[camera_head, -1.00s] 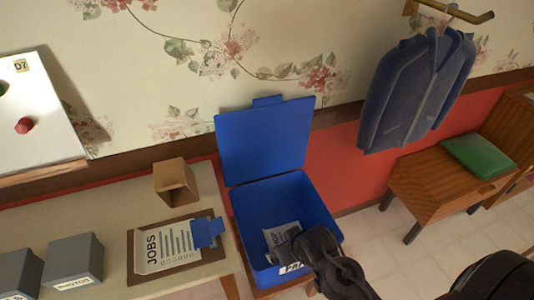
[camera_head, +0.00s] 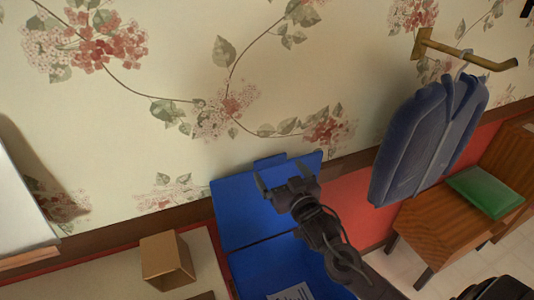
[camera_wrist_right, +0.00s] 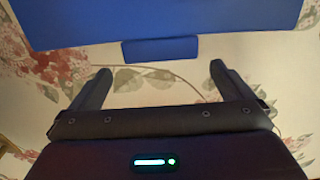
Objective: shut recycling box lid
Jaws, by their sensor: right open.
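The blue recycling box (camera_head: 275,262) stands below the wall, with a paper lying inside it. Its blue lid (camera_head: 235,210) is up, leaning back close to the wallpaper, with a small tab at its top edge. My right gripper (camera_head: 279,172) is open and empty in front of the upper right part of the lid, hiding some of it. In the right wrist view the lid (camera_wrist_right: 160,22) and its tab (camera_wrist_right: 160,50) lie beyond the open fingers (camera_wrist_right: 158,80), with wallpaper showing between them. I cannot tell if the gripper touches the lid. My left gripper is not in view.
A table with a small brown box (camera_head: 167,260) stands left of the recycling box. The wall is close behind the lid.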

